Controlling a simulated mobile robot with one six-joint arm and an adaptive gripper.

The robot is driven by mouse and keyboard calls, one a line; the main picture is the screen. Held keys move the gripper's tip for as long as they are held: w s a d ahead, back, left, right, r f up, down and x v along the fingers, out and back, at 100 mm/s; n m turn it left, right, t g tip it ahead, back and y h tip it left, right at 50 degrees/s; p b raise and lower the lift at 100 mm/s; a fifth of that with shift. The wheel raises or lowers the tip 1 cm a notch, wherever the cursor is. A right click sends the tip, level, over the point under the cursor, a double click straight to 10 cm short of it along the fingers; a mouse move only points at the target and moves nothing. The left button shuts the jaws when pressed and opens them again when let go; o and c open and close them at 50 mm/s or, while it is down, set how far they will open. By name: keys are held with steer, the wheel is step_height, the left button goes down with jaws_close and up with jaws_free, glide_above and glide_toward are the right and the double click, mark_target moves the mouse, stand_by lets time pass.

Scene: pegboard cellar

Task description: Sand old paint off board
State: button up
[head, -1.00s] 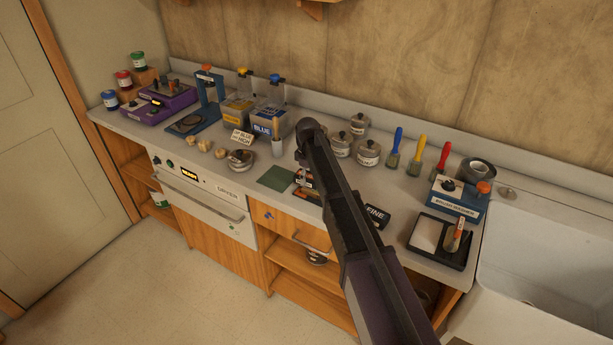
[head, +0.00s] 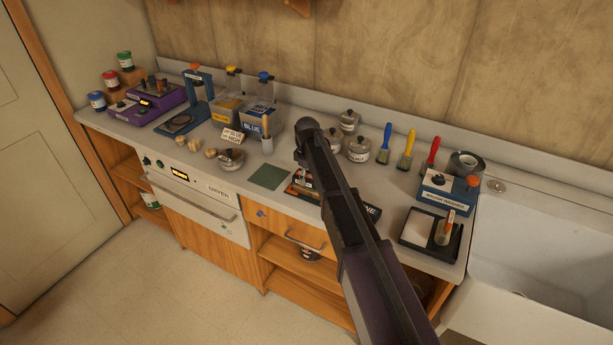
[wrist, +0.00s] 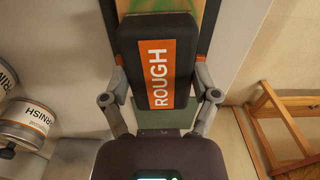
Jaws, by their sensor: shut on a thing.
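My gripper (wrist: 162,97) is shut on a black sanding block (wrist: 128,62) with an orange label reading ROUGH. One finger presses each side of the block in the wrist view. A surface with patchy green and orange paint (wrist: 205,8), likely the board, shows just beyond the block with a dark edge beside it. I cannot tell whether the block touches it. A green mat (head: 269,177) lies on the counter left of the gripper. In the head view my arm hides most of the gripper and block. A second black block (head: 371,210) is partly hidden by my arm, with only "NE" readable.
The worktop (head: 215,177) is crowded. Varnish tins (head: 358,149), brushes (head: 408,150), a blue brush washer (head: 447,193) and a black tray (head: 415,243) stand to the right. A sink (head: 540,245) is at far right. A lidded metal pot (head: 230,160) stands left of the mat.

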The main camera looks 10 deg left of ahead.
steer(key=shift+s+d+f, duration=0.1)
steer(key=shift+s+d, duration=0.25)
steer(key=shift+d, duration=0.45)
steer(key=shift+s+d, duration=0.35)
steer(key=shift+d, duration=0.45)
steer(key=shift+s+d, duration=0.1)
steer(key=shift+s+d, duration=0.3)
steer(key=shift+d, duration=0.45)
steer(key=shift+s+d, duration=0.25)
steer(key=shift+d, duration=0.5)
steer(key=shift+a, duration=0.15)
steer(key=shift+w+a, duration=0.35)
steer(key=shift+a, duration=0.45)
steer(key=shift+w+a, duration=0.35)
steer(key=shift+a, duration=0.4)
steer(key=shift+a, duration=0.1)
steer(key=shift+w+a, duration=0.3)
steer(key=shift+a, duration=0.5)
steer(key=shift+w+a, duration=0.3)
steer(key=shift+a, duration=0.45)
steer(key=shift+a, duration=0.15)
